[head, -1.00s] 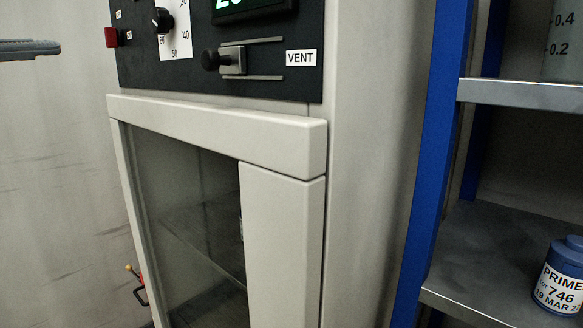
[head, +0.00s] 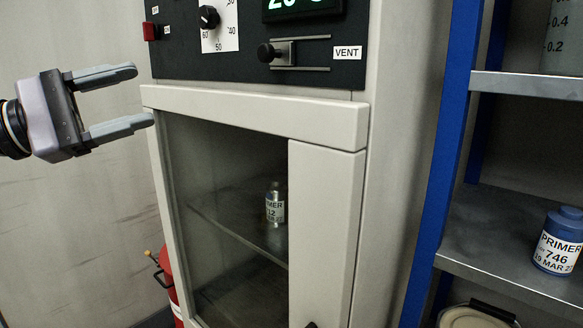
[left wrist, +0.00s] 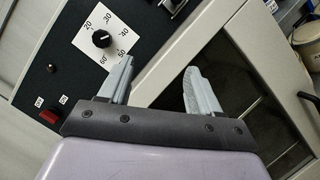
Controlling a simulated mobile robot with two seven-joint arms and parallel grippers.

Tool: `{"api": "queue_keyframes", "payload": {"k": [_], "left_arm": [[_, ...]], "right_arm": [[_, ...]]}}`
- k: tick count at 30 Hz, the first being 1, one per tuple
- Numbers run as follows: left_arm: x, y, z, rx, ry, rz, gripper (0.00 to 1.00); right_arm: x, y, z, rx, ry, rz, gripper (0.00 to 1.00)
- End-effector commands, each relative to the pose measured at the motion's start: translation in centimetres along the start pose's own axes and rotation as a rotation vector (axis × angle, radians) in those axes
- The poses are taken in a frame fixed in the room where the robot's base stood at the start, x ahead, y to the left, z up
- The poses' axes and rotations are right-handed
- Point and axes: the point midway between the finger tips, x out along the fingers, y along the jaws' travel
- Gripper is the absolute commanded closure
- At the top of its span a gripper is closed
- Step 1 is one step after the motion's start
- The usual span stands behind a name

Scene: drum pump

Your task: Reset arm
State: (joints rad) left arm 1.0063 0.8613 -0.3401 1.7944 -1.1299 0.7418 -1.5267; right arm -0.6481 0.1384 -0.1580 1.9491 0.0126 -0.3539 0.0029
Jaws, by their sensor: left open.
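My left gripper (head: 134,99) is open and empty at the left of the head view, in front of the cabinet's left edge. Its two grey fingers point right, and nothing is between them. In the left wrist view the same gripper (left wrist: 158,85) shows its fingers spread in front of the cabinet, between the dial panel and the glass door. My right gripper is in neither view.
The cabinet (head: 260,115) has a dial (head: 209,17), a red switch (head: 150,31) and a VENT slider (head: 267,53). A small PRIMER bottle (head: 275,205) stands inside. A blue PRIMER bottle (head: 557,241) stands on the right shelf (head: 480,240). A red extinguisher (head: 169,270) is at lower left.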

Motion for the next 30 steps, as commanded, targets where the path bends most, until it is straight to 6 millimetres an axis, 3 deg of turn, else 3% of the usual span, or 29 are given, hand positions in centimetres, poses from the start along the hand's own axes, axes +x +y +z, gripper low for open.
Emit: {"api": "queue_keyframes", "payload": {"k": [1,6,14,20,24,28,29,30], "left_arm": [[0.6,-1.9,-1.1,-0.152,-0.034,0.017,0.37],[1.3,-6.6,-4.2,-0.673,-0.132,0.111,0.37],[0.1,-14.6,-10.1,-1.489,-0.234,0.323,0.37],[-2.8,-22.6,-15.0,-2.1,-0.294,0.574,0.37],[-5.6,-29.5,-17.6,-2.502,-0.344,0.815,0.37],[-8.9,-36.8,-19.0,-2.837,-0.405,1.108,0.37],[-9.7,-38.6,-19.1,2.86,0.415,-1.167,0.37],[-10.8,-41.0,-19.1,2.719,0.407,-1.179,0.37]], "right_arm": [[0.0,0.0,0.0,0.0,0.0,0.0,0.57],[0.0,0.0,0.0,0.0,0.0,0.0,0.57],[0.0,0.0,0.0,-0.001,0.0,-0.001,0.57],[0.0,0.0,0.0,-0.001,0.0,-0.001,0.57],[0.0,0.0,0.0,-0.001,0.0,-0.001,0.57],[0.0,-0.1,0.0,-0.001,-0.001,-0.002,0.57],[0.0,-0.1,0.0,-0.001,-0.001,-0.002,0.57],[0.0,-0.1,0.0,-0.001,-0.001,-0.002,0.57]]}}
